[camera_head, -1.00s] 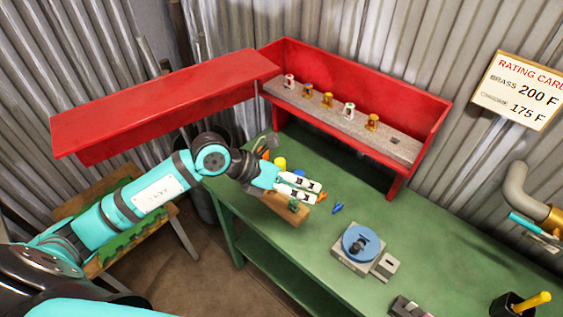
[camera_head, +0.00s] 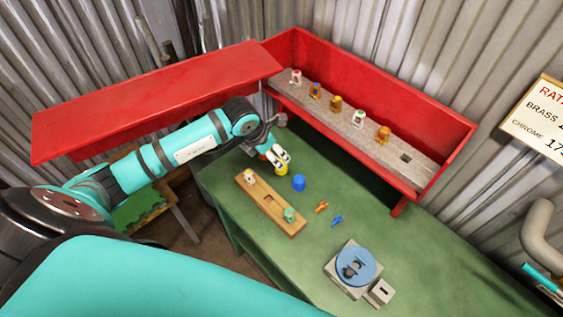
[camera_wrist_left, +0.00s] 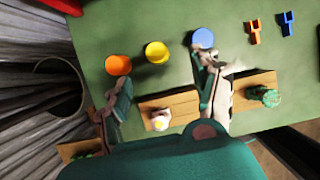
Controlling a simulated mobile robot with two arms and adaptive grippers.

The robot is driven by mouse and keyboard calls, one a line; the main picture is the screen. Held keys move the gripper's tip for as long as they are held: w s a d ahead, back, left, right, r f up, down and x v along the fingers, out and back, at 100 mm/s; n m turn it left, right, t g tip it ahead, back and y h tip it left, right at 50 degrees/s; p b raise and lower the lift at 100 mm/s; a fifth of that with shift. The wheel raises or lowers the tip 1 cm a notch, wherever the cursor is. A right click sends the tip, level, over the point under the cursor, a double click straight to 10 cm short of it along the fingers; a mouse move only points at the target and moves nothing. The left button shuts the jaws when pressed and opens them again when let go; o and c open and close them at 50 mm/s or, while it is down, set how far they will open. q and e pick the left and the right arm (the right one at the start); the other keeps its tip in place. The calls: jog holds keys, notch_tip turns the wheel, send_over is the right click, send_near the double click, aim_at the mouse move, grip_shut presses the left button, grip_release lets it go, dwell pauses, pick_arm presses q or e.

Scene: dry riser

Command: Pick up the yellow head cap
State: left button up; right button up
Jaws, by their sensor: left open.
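The yellow head cap (camera_head: 281,169) is a small round cap on the green bench; part of it is hidden by my left gripper (camera_head: 278,156) in the head view. In the left wrist view the yellow cap (camera_wrist_left: 157,52) shows whole, beyond the gap between the two spread fingertips (camera_wrist_left: 162,78). The left gripper is open and holds nothing. An orange cap (camera_wrist_left: 118,65) stands to the left of the yellow one and a blue cap (camera_wrist_left: 203,38) to the right, close to the right finger.
A wooden block (camera_head: 262,211) with small fittings lies in front of the caps. Orange (camera_head: 321,207) and blue (camera_head: 337,220) forked pieces lie to the right. A red-sided shelf (camera_head: 367,135) with several fittings stands behind. A device with a blue disc (camera_head: 355,267) sits on the right.

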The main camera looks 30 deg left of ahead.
pick_arm(q)
jog(key=p+x, duration=0.1)
jog(key=x, duration=0.5)
jog(key=shift+w, duration=0.1)
jog(key=shift+w+f, duration=0.1)
jog(key=shift+f, duration=0.05)
jog(key=p+x, duration=0.1)
jog(key=x, duration=0.3)
jog(key=shift+a+p, duration=0.25)
jog(key=shift+p, duration=0.1)
jog(key=shift+w+f, duration=0.1)
jog(key=shift+f, duration=0.25)
pick_arm(e)
jog(key=r, duration=0.2)
jog(key=w+r, duration=0.1)
jog(key=shift+w+a+r, duration=0.1)
jog(key=shift+a+r, duration=0.05)
jog(key=shift+a, duration=0.1)
jog(key=shift+w, duration=0.1)
pick_arm(q)
jog(key=shift+c, duration=1)
jog(key=c, duration=0.6)
pick_arm(e)
jog(key=shift+w+d, duration=0.15)
jog(key=shift+w, duration=0.2)
